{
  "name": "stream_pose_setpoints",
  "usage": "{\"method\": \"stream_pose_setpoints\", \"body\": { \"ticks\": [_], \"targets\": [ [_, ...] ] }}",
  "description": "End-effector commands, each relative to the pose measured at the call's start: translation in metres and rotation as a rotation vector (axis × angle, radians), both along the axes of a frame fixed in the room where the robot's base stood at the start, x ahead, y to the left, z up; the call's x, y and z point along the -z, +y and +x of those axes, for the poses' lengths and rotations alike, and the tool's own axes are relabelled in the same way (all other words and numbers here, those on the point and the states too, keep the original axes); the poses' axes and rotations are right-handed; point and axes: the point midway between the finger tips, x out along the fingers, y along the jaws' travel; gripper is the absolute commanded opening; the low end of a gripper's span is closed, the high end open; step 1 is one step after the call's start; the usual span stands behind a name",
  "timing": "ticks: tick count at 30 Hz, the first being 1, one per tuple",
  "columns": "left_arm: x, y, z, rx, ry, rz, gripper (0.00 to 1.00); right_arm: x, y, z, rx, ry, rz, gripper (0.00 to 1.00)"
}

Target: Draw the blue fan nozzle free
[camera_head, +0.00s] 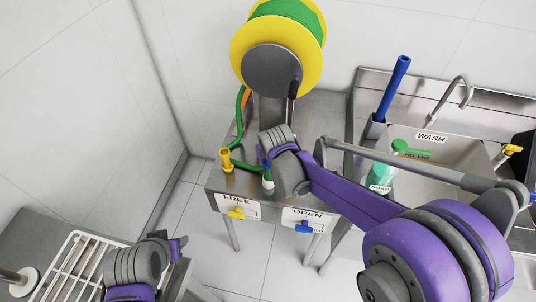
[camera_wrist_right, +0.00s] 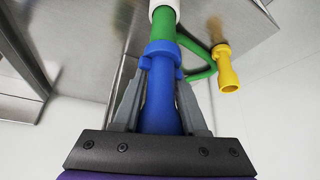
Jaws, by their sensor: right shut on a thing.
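The blue fan nozzle (camera_wrist_right: 160,105) is between the two grey fingers of my right gripper (camera_wrist_right: 160,92), which is shut on it. Its blue collar meets a green piece (camera_wrist_right: 175,28), and a white ring (camera_wrist_right: 164,6) sits beyond that. No gap shows between nozzle and green piece. In the head view my right gripper (camera_head: 265,160) is at the steel table's front edge, mostly hiding the nozzle. A yellow nozzle (camera_wrist_right: 226,70) is beside it, apart from my fingers; it also shows in the head view (camera_head: 226,160). My left gripper (camera_head: 168,248) is at lower left, its jaws unclear.
A yellow reel (camera_head: 240,50) with green hose stands behind on the steel table (camera_head: 325,115). FREE (camera_head: 237,207) and OPEN (camera_head: 308,217) labels are on its front. A sink (camera_head: 450,165) is at right, with a blue-handled tool (camera_head: 394,88). A white rack (camera_head: 70,268) is at lower left.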

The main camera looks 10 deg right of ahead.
Motion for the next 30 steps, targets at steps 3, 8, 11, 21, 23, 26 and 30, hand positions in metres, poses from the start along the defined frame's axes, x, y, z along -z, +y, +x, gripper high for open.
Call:
{"method": "stream_pose_setpoints", "body": {
  "ticks": [3,8,11,21,23,26,30],
  "targets": [
    [-0.001,0.0,0.001,0.0,-0.001,0.0,0.5,-0.002,0.0,0.0,0.0,0.0,0.0,0.0],
    [-0.005,0.0,0.003,0.0,-0.005,0.0,0.5,-0.008,0.0,0.0,0.0,-0.001,0.0,0.0],
    [-0.008,0.0,0.004,0.0,-0.008,0.0,0.5,-0.012,0.0,0.001,0.0,-0.001,0.0,0.0],
    [-0.017,0.0,0.008,0.0,-0.016,0.0,0.5,-0.026,0.0,0.001,0.0,-0.002,0.0,0.0],
    [-0.018,0.0,0.009,0.0,-0.018,0.0,0.5,-0.028,0.0,0.001,0.0,-0.002,0.0,0.0],
    [-0.02,0.0,0.01,0.0,-0.019,0.0,0.5,-0.031,0.0,0.0,0.0,-0.001,0.0,0.0],
    [-0.019,0.0,0.01,0.0,-0.019,0.0,0.5,-0.03,0.0,0.0,0.0,0.0,0.0,0.0]
  ]
}}
